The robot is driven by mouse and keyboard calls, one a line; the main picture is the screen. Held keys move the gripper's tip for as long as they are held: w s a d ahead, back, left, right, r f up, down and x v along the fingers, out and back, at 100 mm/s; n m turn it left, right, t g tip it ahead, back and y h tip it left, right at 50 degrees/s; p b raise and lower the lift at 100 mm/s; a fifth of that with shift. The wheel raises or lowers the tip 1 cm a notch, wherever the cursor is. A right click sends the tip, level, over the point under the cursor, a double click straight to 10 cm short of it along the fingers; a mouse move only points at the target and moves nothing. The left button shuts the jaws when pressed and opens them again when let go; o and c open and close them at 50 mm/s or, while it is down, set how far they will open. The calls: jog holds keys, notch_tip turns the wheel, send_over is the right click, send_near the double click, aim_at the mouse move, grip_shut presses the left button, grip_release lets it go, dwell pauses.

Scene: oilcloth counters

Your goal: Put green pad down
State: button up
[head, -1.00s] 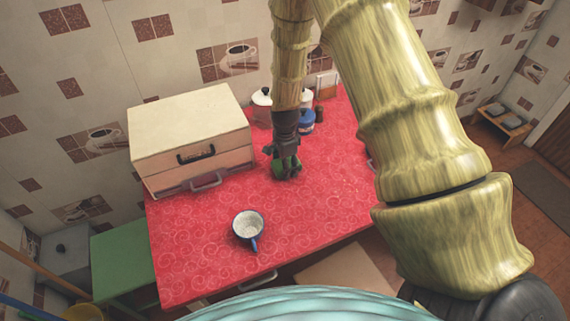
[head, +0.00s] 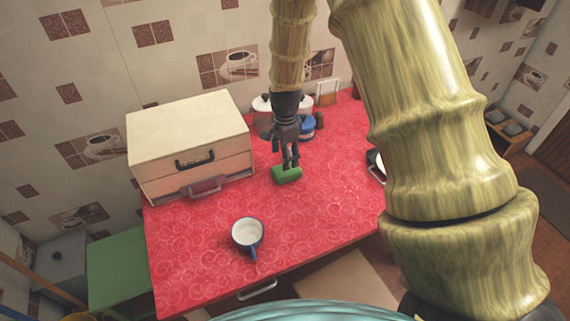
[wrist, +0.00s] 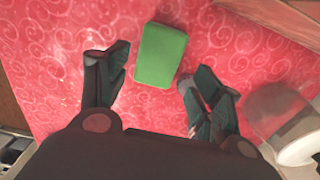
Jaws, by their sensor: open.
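The green pad (head: 287,174) is a small block lying on the red patterned counter (head: 330,205), right of the cream drawer box. It also shows in the wrist view (wrist: 160,55), beyond and between my fingertips. My gripper (head: 290,165) is above the pad, pointing down. In the wrist view my gripper (wrist: 150,75) has its fingers spread apart with nothing held between them.
The cream drawer box (head: 188,135) stands at the back left. A white mug with a blue rim (head: 247,233) stands near the front edge. Lidded pots (head: 264,105) and a blue container (head: 306,126) stand behind my gripper. A dark-rimmed white item (head: 376,163) is partly hidden by my arm.

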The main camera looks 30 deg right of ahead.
jog(key=shift+r+b, duration=0.3)
jog(key=shift+r, duration=1.85)
jog(key=shift+s+f, duration=0.1)
